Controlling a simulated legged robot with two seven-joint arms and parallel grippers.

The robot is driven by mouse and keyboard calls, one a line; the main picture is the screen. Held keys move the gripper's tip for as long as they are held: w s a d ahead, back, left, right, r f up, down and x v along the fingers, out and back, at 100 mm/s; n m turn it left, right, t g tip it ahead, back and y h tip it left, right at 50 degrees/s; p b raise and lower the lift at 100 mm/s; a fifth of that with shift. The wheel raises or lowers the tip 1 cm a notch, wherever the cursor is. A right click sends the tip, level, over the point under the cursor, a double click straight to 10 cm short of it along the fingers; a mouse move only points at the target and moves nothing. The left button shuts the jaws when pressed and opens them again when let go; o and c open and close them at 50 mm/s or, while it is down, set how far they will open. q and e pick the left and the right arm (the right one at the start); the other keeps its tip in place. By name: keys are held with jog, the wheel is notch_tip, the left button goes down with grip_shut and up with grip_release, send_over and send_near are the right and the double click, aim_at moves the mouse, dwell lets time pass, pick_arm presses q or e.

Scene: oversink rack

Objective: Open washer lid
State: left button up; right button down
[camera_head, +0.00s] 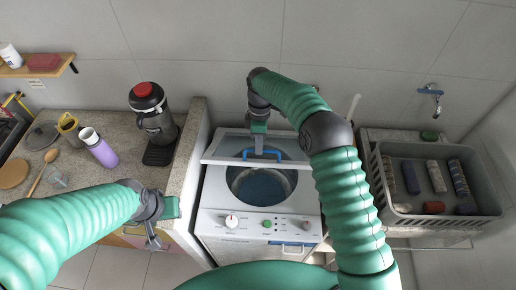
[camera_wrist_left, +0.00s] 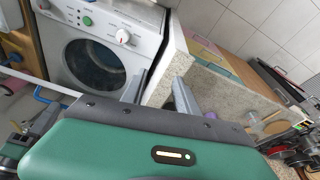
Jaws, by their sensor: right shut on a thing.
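The white top-loading washer (camera_head: 212,205) stands in the middle of the head view, with a round drum opening (camera_head: 262,187) in its top. Its lid (camera_head: 222,150) is raised and tilted at the back, and a blue handle (camera_head: 284,154) runs along it. My right gripper (camera_head: 259,152) is at this handle and shut on it, hiding part of it. My left gripper (camera_head: 153,238) is empty, left of the washer by the counter; its fingers (camera_wrist_left: 160,92) are apart in the left wrist view.
A grey basket (camera_head: 398,205) with several items stands right of the washer, below a wall tap (camera_head: 431,91).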

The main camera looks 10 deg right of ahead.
pick_arm(q)
jog(key=shift+f, duration=0.1)
jog(key=shift+c, duration=1)
jog(key=w+f+n, duration=0.1)
jog(key=f+n, duration=0.1)
jog(key=f, duration=0.1)
jog(key=w+d+f+n+t, duration=0.1)
jog(key=w+f, duration=0.1)
jog(key=f, duration=0.1)
jog(key=w+f+n, duration=0.1)
jog(key=f+n, duration=0.1)
jog(key=f, duration=0.1)
jog(key=shift+w+d+n+t+h, duration=0.25)
jog(key=shift+d+n+t+h, duration=0.05)
jog(key=shift+d+h, duration=0.1)
grip_shut()
jog(key=w+d+f+n+t+h, duration=0.1)
jog(key=d+f+n+t+h, duration=0.1)
jog(key=d+f+n, duration=0.45)
jog(key=w+d+f+n+t+h, duration=0.1)
jog(key=d+n+t+h, duration=0.2)
jog(key=n, duration=0.6)
jog(key=w+d+r+n+t+y, duration=0.3)
jog(key=w+n+t, duration=0.1)
jog(key=w+n, duration=0.7)
jog(key=shift+w+r+n, duration=0.2)
jog(key=shift+w+n, duration=0.2)
jog(key=shift+n, duration=0.45)
